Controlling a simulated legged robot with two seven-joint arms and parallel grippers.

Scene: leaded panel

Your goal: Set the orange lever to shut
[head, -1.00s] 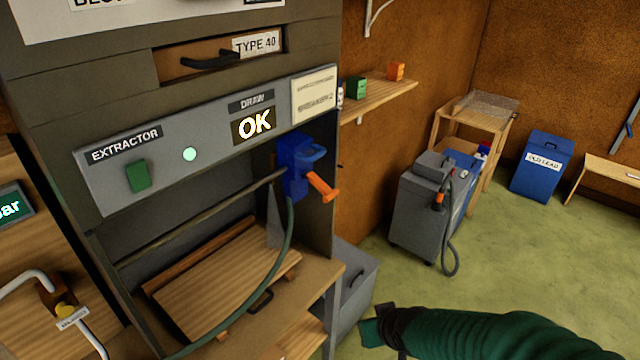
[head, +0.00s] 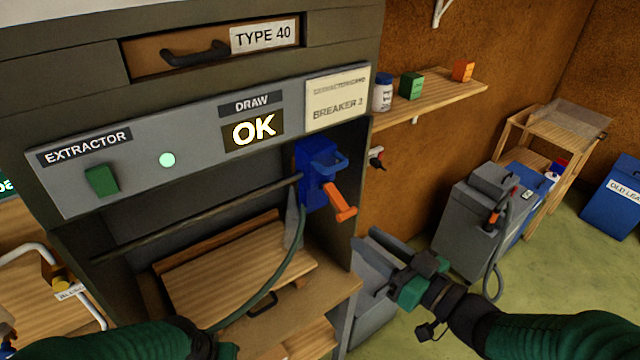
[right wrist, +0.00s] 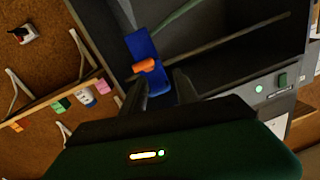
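The orange lever (head: 341,202) sticks out of a blue valve body (head: 316,172) at the right side of the extractor cabinet. It slants down to the right in the head view. In the right wrist view the orange lever (right wrist: 144,66) shows end-on, with the blue body (right wrist: 143,46) behind it. My right gripper (head: 364,238) is open and empty, below and slightly right of the lever, apart from it. Its two fingers (right wrist: 160,86) are spread in the right wrist view, with the lever beyond their tips. My left arm's green sleeve shows at the bottom left; its gripper is out of view.
A hose (head: 290,270) hangs from the valve past a wooden board (head: 215,280) inside the cabinet. A rod (head: 200,218) crosses the opening. The panel (head: 205,135) reads OK. A shelf (head: 440,106) and a grey machine (head: 465,225) stand to the right, with open floor in front.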

